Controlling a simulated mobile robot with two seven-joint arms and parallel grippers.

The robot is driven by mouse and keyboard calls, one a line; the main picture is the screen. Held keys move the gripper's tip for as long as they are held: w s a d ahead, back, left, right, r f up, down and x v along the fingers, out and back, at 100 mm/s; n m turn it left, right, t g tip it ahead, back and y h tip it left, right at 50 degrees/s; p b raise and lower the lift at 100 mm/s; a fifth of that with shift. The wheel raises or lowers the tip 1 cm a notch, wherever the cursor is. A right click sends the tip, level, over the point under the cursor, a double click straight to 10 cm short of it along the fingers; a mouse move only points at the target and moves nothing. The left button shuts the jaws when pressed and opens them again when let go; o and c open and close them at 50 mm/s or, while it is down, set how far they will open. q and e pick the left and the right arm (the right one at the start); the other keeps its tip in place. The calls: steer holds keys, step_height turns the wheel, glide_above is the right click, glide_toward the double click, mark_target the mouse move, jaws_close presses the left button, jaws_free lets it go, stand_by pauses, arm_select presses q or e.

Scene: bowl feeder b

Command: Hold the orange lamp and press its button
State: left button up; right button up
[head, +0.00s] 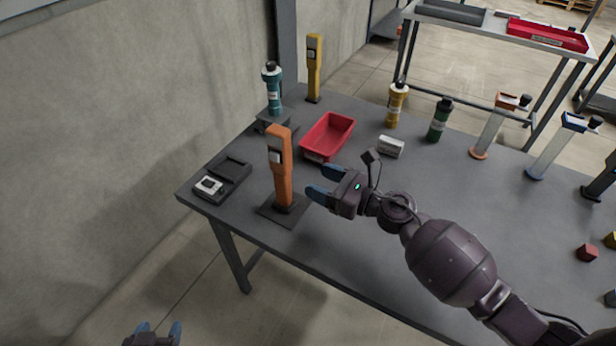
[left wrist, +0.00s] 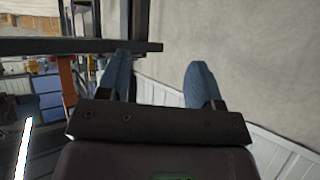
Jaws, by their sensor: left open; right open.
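The orange lamp (head: 283,180) stands upright on a flat dark base (head: 284,210) near the table's left front edge. A dark patch with a pale spot shows on its upper left face; I cannot make out a button for certain. My right gripper (head: 323,184) is open and empty just right of the lamp, its blue fingers pointing toward it, apart from it. My left gripper (head: 160,328) is at the bottom edge of the head view, off the table and well away from the lamp. In the left wrist view its two blue fingers (left wrist: 160,72) are apart with nothing between them.
A black tray with a white device (head: 209,186) lies left of the lamp. A red bin (head: 327,137), a teal bottle (head: 273,90), a yellow post (head: 314,70) and a white box (head: 391,147) stand behind. A concrete wall (head: 110,110) is at left. The front table strip is clear.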

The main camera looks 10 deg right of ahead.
mark_target(290, 168)
arm_select(q)
steer(key=shift+d+r, duration=0.1)
steer(key=c, duration=0.3)
steer(key=w+d+r+m+t+h, duration=0.1)
steer(key=w+d+r+t+h, duration=0.1)
steer(key=w+d+r, duration=0.35)
steer(key=w+d+r+m+t+h, duration=0.1)
steer(key=w+d+r+h, duration=0.15)
steer(key=w+r, duration=0.55)
steer(key=w+d+r+n+h, duration=0.4)
steer(key=d+r+n+h, duration=0.2)
steer(key=d+n, duration=0.5)
steer(key=r+n, duration=0.1)
steer(key=n, duration=0.3)
steer(key=shift+w+d+n, duration=0.2)
steer(key=shift+n, duration=0.1)
arm_select(e)
steer(key=shift+n, duration=0.3)
steer(key=x, duration=1)
steer(key=shift+w+a, duration=0.2)
steer(key=shift+a, duration=0.1)
